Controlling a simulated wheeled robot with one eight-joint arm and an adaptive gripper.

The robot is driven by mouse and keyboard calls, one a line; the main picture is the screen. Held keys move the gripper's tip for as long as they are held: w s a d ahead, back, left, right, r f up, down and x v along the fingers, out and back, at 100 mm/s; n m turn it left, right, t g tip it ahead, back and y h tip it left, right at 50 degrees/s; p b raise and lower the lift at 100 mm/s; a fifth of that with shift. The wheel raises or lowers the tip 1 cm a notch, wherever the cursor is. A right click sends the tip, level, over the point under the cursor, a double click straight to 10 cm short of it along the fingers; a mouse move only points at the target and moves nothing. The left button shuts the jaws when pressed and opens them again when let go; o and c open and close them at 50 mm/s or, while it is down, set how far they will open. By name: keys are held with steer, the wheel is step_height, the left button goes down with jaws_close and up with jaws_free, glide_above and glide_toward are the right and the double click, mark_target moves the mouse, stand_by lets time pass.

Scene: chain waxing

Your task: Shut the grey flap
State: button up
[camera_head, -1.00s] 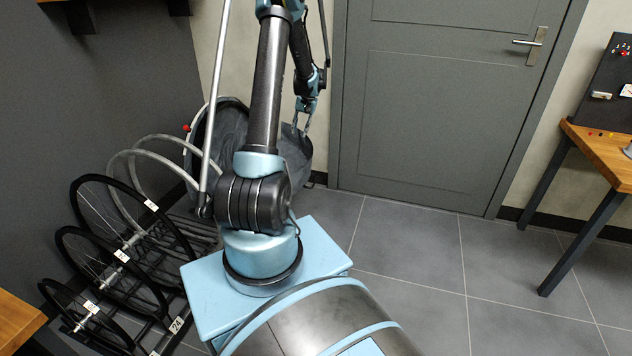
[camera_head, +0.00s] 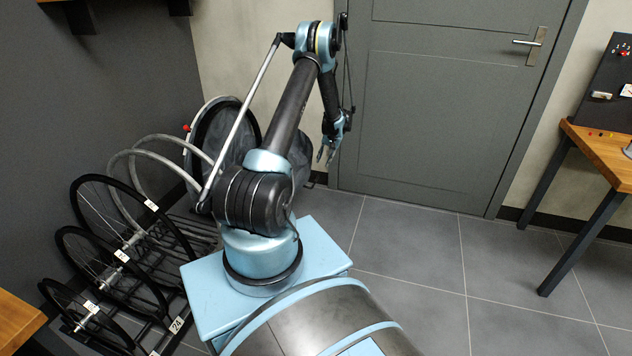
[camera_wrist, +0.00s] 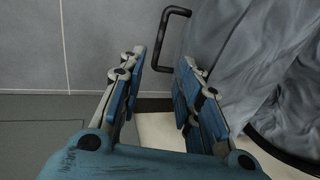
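A round grey disc with a dark inner band and pale rim (camera_head: 198,118) stands tilted up behind my arm at the back wall; it looks like the grey flap, but my arm hides part of it. A red knob (camera_head: 186,128) sits at its left edge. Right of it is a dark grey, bag-like body (camera_head: 297,150), partly hidden. My gripper (camera_head: 328,155) hangs right of this body, before the door's left edge. In the wrist view its fingers (camera_wrist: 160,75) are apart and empty. Grey, wrinkled material (camera_wrist: 235,60) lies to their right, and a black bent handle (camera_wrist: 161,42) shows beyond the fingertips.
A rack with several wheels (camera_head: 110,250) stands at the left. A closed grey door (camera_head: 440,100) fills the back. A wooden table (camera_head: 605,155) stands at the right. The tiled floor (camera_head: 420,250) between is clear.

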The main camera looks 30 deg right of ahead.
mark_target(317, 178)
steer(key=x, duration=1.4)
steer(key=shift+r, duration=0.1)
jaws_close()
